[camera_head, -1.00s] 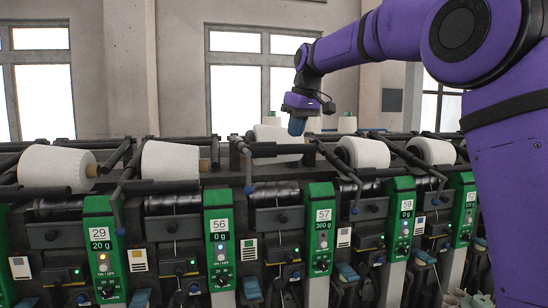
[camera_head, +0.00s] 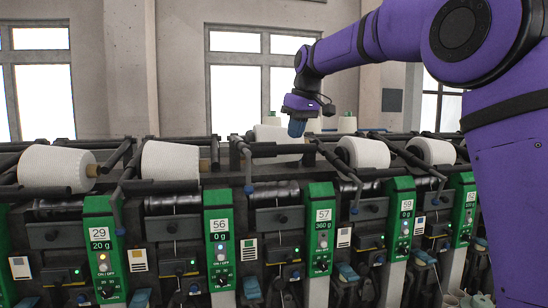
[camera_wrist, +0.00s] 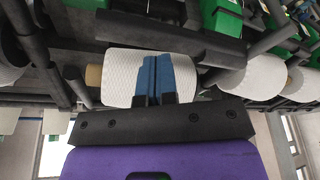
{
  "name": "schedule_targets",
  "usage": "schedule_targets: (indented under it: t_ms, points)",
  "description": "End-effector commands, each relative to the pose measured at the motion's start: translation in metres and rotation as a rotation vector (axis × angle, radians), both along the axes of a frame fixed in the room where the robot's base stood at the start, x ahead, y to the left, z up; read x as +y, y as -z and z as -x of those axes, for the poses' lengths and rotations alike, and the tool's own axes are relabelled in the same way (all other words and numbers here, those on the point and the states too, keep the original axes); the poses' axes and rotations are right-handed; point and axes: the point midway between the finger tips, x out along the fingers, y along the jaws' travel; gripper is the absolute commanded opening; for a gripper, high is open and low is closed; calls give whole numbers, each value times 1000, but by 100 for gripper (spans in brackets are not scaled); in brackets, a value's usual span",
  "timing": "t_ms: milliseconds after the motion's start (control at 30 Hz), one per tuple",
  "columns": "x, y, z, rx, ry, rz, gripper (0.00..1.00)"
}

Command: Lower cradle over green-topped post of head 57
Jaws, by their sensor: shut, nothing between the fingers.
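The green-topped post of head 57 (camera_head: 320,220) stands right of centre in the head view and reads 360 g. Up and left of it, a white yarn cone (camera_head: 278,136) sits farther back than the neighbouring cones, with a dark cradle bar (camera_head: 277,150) across its front. My gripper (camera_head: 297,128) is shut and empty, pointing down at the cone's right part. In the wrist view its blue fingers (camera_wrist: 153,78) lie together in front of the white cone (camera_wrist: 122,72) and hide part of it. I cannot tell whether they touch the cone or cradle.
Posts of head 56 (camera_head: 219,240) and head 59 (camera_head: 402,220) flank head 57. White cones (camera_head: 170,161) and (camera_head: 363,152) lie on neighbouring heads. Dark arms with blue knobs (camera_head: 249,189) stick out in front. Clear air lies above the machine, left of my arm.

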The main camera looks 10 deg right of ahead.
Motion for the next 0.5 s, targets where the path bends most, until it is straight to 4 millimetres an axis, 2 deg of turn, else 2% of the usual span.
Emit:
schedule_targets:
  t_ms: [500]
  points:
    - [0,27,0,2,0,0,0]
